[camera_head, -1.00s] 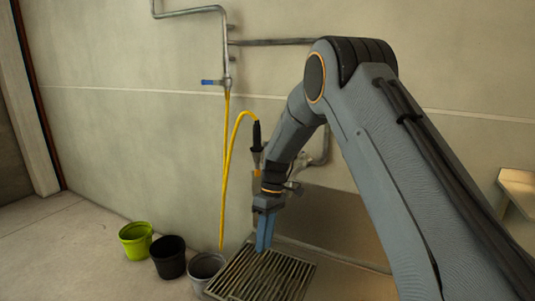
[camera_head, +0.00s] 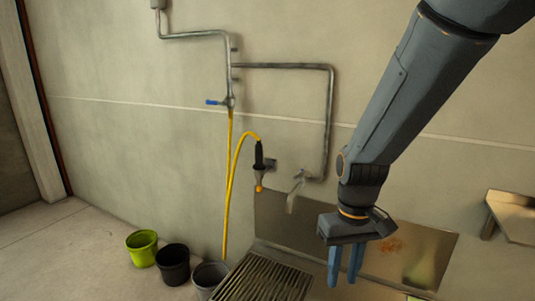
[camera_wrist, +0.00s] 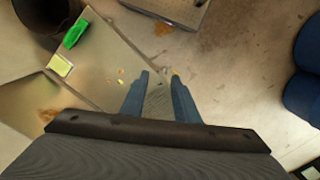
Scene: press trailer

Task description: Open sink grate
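The sink grate (camera_head: 262,280), a dark panel of parallel bars, lies in the bottom middle of the head view, at the foot of the wall. Its near part is cut off by the frame edge. My gripper (camera_head: 344,282) points down to the right of the grate, apart from it. Its two blue fingers are spread with a gap between them, and nothing is held. The wrist view also shows my gripper (camera_wrist: 158,90) with its fingers apart. I cannot make out the grate's bars in the wrist view.
A tap (camera_head: 297,190) and a yellow hose (camera_head: 229,180) are on the wall above the grate. A green bucket (camera_head: 142,248), a black bucket (camera_head: 173,264) and a grey bucket (camera_head: 209,276) stand to its left. A metal shelf (camera_head: 515,215) juts out at right.

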